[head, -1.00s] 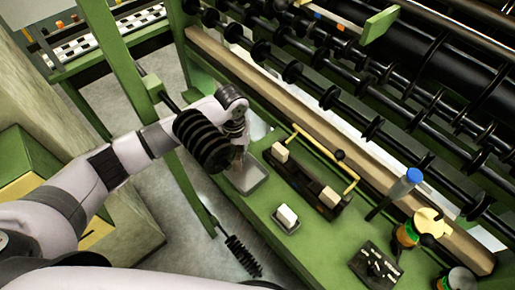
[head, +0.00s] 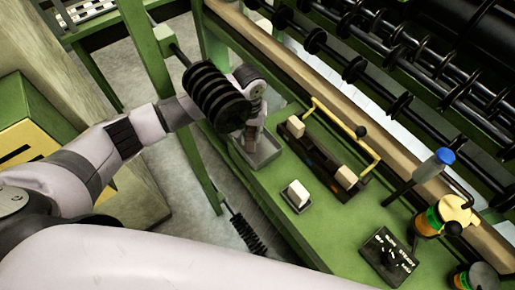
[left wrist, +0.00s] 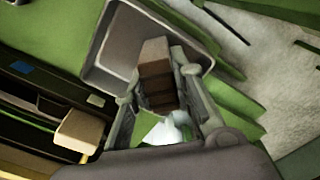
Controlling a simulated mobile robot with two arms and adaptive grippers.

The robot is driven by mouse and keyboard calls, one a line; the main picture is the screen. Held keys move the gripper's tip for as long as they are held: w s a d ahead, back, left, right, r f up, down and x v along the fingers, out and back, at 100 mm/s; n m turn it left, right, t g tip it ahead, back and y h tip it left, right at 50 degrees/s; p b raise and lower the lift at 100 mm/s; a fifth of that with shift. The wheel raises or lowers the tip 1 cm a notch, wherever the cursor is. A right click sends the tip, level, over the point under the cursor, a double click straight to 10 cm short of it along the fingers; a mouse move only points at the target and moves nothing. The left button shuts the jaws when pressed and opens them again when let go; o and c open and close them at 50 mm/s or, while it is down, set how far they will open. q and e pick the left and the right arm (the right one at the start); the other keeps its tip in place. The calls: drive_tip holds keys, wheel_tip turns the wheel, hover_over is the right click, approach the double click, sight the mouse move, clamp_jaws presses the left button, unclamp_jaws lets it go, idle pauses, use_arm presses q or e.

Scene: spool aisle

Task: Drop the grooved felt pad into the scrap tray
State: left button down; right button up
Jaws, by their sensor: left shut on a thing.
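The grooved felt pad (left wrist: 156,72), a brown and beige block with dark grooves, is between the fingers of my left gripper (left wrist: 160,112), which is shut on it. The scrap tray (left wrist: 104,72) is a grey, shallow, open tray just beyond the pad. In the head view my left gripper (head: 250,136) points down over the near-left part of the tray (head: 268,156), largely hiding the pad. The pad overlaps the tray's inside in the wrist view; I cannot tell whether it touches the tray floor. My right gripper is not in view.
A black holder (head: 322,163) with beige blocks and a yellow rail stands right of the tray. A pale block (head: 297,190) sits in a small dish nearer me. A blue-capped bottle (head: 434,163), spools and a dial box (head: 388,257) stand farther right. Black rollers line the back.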

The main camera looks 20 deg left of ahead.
use_arm(q)
drive_tip(key=c, duration=1.3)
unclamp_jaws()
drive_tip(key=shift+r, duration=0.2)
wheel_tip(320, 180, up, 12)
drive_tip(key=shift+f, duration=0.15)
